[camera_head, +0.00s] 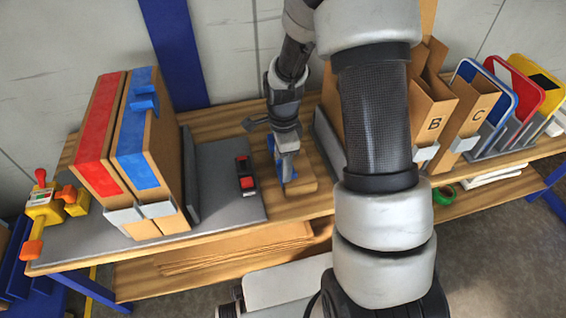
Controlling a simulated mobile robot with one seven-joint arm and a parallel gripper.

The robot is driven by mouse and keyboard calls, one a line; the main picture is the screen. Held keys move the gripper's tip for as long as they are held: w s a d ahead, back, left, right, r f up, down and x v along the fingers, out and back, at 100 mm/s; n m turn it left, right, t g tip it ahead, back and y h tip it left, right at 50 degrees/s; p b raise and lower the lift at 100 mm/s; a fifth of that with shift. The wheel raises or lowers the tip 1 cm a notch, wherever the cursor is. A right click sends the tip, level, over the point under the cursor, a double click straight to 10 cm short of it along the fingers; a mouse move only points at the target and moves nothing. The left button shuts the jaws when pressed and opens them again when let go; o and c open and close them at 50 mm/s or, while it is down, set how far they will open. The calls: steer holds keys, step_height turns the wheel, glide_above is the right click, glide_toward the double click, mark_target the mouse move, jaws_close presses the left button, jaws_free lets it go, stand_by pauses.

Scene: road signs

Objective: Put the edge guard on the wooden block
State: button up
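My gripper (286,172) points down over the middle of the wooden table, at the right side of the grey mat. Blue and grey parts show at its tip; I cannot tell whether the blue is a held edge guard or part of the fingers. A low wooden block (304,186) lies on the table under and beside the fingertips. I cannot tell whether they touch. Two blue clip-like pieces (145,103) sit on the blue-taped edge of a cardboard panel at the left; they may be edge guards.
Red-taped and blue-taped panels (133,158) stand upright in grey holders. A black-and-red device (245,178) lies on the grey mat (220,208). A yellow-and-red tool (42,210) is at far left. Lettered cardboard pieces (433,108) and road signs (528,88) stand at right.

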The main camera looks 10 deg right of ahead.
steer(key=shift+f+b, duration=0.3)
steer(key=shift+f, duration=0.2)
steer(key=o, duration=1)
